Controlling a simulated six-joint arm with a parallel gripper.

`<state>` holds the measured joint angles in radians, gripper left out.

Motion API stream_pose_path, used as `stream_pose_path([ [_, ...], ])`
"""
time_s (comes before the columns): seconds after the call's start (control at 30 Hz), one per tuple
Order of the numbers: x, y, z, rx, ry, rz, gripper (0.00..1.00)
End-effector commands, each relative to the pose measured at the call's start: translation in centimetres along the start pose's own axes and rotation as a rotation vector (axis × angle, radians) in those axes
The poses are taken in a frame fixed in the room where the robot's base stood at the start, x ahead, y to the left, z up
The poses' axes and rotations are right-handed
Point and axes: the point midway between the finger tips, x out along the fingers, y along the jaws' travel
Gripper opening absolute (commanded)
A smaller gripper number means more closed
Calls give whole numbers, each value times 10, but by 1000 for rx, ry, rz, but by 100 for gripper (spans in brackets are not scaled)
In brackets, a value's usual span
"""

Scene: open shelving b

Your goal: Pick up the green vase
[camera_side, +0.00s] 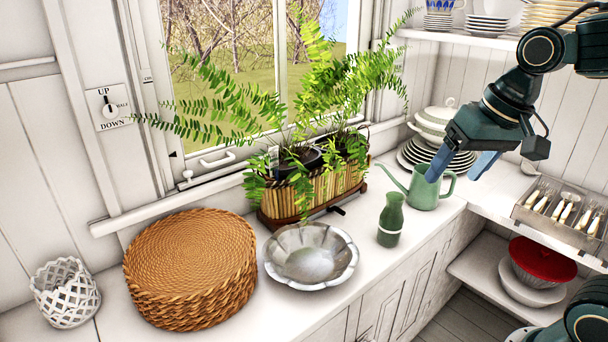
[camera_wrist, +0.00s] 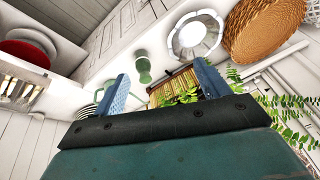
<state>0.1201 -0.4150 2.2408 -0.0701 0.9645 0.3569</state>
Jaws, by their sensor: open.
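The green vase (camera_side: 391,220) stands upright on the white counter, between the silver bowl and the green watering can. It also shows in the wrist view (camera_wrist: 144,70), beyond the fingers and roughly between them. My gripper (camera_side: 460,165) is open and empty. In the side view it is above and to the right of the vase, over the watering can area, clearly apart from the vase. In the wrist view my gripper (camera_wrist: 160,92) shows two blue fingers spread wide.
The watering can (camera_side: 431,187) stands right behind the vase. A silver bowl (camera_side: 311,257) is to its left, with a planter of ferns (camera_side: 312,193) behind. Stacked plates (camera_side: 450,160) and a cutlery tray (camera_side: 560,212) are to the right. A woven basket stack (camera_side: 190,265) is far left.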

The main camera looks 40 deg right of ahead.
Motion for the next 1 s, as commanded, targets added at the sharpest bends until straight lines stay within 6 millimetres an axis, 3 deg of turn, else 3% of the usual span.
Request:
stream_pose_path([
  [0.53, 56, 15, -108, 529, -157, 83, 75],
  [1.0, 138, 63, -178, 977, -271, 189, 75],
])
